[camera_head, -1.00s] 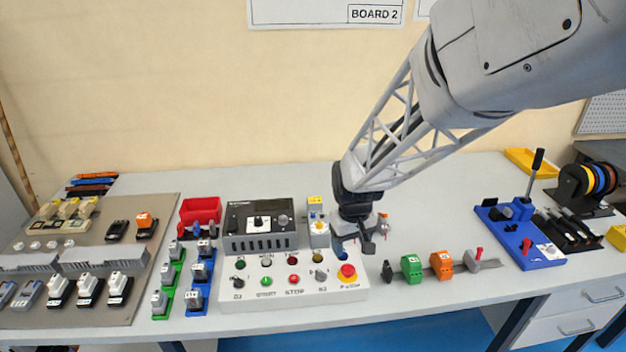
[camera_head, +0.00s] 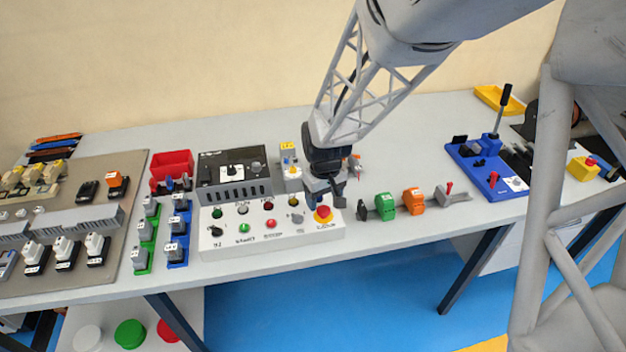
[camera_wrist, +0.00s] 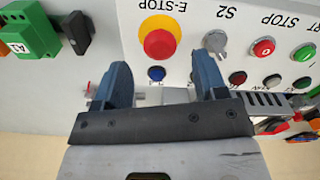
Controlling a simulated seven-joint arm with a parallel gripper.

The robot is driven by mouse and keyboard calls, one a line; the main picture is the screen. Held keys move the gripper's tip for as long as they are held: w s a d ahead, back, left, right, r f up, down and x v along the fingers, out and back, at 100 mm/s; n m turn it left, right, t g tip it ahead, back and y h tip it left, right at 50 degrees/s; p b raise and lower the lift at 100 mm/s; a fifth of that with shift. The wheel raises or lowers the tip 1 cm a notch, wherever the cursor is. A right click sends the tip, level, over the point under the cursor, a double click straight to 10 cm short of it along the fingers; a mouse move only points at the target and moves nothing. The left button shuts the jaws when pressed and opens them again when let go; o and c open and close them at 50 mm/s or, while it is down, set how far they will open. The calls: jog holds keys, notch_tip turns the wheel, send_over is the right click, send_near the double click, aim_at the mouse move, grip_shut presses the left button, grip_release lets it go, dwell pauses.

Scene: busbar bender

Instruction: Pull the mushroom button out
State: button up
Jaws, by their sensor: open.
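The mushroom button (camera_head: 322,213) is a red round head on a yellow ring at the right end of the white control panel (camera_head: 226,244). In the wrist view the mushroom button (camera_wrist: 159,41), labelled E-STOP, lies beyond the fingertips, roughly in line with the gap between them. My gripper (camera_head: 325,197) is just behind and above it in the head view. Its two blue fingers, seen in the wrist view (camera_wrist: 163,76), are open with nothing between them. I cannot tell the exact height of the fingers over the panel.
Beside the button are the S2 knob (camera_wrist: 216,41) and a small blue lamp (camera_wrist: 156,73). Green (camera_head: 412,203) and orange (camera_head: 413,200) blocks stand right of the panel. A grey control box (camera_head: 233,177) stands behind it. A yellow box with a red button (camera_head: 583,167) is far right.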

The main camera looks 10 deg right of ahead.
aim_at(324, 209)
jog(key=shift+f, duration=1.6)
grip_shut()
jog(key=shift+r, duration=0.55)
grip_release()
jog(key=shift+r, duration=0.1)
notch_tip(324, 209, up, 8)
jog(key=shift+f, duration=0.2)
